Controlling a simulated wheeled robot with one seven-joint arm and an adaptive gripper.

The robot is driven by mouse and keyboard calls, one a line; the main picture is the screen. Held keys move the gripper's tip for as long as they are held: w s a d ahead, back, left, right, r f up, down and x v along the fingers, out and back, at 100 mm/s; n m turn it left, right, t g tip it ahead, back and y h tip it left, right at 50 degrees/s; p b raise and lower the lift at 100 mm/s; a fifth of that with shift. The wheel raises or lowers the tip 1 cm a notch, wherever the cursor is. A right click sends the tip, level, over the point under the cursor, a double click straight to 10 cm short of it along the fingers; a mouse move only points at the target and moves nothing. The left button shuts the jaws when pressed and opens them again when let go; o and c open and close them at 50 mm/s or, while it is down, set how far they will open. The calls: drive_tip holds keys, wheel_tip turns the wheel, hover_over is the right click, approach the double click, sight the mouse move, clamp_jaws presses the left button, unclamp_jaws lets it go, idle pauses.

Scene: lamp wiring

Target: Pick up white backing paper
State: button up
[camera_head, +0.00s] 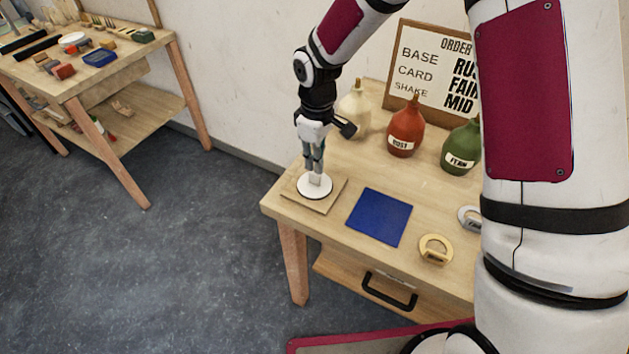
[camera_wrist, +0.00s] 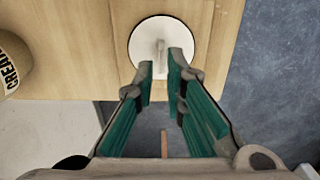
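The white backing paper (camera_head: 314,191) appears as a round white disc with a small upright tab. It lies on a square wooden board (camera_head: 333,200) at the table's left corner. It also shows at the top of the wrist view (camera_wrist: 142,45). My gripper (camera_head: 314,168) points straight down over the disc. In the wrist view my gripper (camera_wrist: 161,66) has its two teal fingers apart, with a gap between the tips. The tab stands at that gap, with space visible on both sides. Whether the fingertips overlap the tab in height is hard to tell.
A blue square (camera_head: 379,217) lies right of the board, then a gold ring-shaped piece (camera_head: 436,249) and a silver one (camera_head: 470,218). Cream (camera_head: 354,112), rust (camera_head: 406,131) and green (camera_head: 463,146) bottles stand behind, before a sign (camera_head: 426,72). Another table (camera_head: 105,75) is at upper left.

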sight(316, 174)
drive_tip(key=shift+a+f+p, duration=0.1)
drive_tip(key=shift+f+p, duration=0.45)
drive_tip(key=shift+f, duration=2.6)
clamp_jaws()
drive_tip(key=shift+r, duration=0.2)
